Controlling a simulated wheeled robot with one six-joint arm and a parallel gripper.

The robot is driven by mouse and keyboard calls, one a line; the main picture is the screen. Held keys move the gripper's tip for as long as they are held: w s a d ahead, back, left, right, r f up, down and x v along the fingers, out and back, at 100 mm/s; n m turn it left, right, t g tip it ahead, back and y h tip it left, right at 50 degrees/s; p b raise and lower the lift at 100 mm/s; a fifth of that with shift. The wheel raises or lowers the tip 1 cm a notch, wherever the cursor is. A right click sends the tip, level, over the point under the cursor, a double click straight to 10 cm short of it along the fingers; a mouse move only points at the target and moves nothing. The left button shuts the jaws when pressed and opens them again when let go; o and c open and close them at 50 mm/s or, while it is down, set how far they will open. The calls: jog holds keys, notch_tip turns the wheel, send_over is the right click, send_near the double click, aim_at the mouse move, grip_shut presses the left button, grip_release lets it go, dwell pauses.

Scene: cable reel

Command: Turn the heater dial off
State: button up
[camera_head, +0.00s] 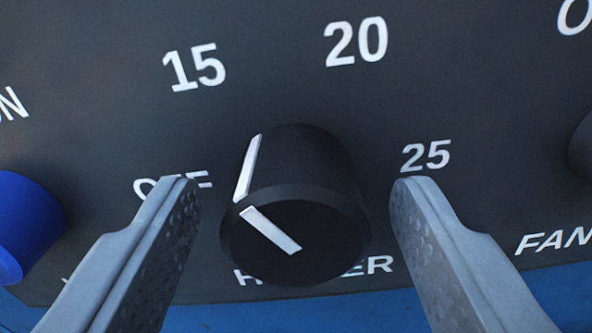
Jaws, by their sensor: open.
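The heater dial (300,205) is a black round knob with white marker lines, in the middle of the view on a dark panel. Its front line slants to the upper left, and the line on its side runs up between OFF and 15. The label below it is partly covered by the knob. My gripper (293,185) is open, one finger left of the dial and one right, both apart from it. The left fingertip covers part of the OFF mark (172,184).
The dark panel (275,85) carries the marks 15, 20 and 25 around the dial. A blue knob (25,225) is at the left edge. Another dark knob (581,150) is cut off at the right edge, above a FAN label. A blue surface (380,312) shows below the panel.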

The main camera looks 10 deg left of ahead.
jog(key=shift+w, duration=0.2)
jog(key=c, duration=1)
jog(key=n, duration=0.5)
jog(key=shift+n, duration=0.3)
jog(key=n, duration=0.6)
jog(key=shift+a, duration=0.1)
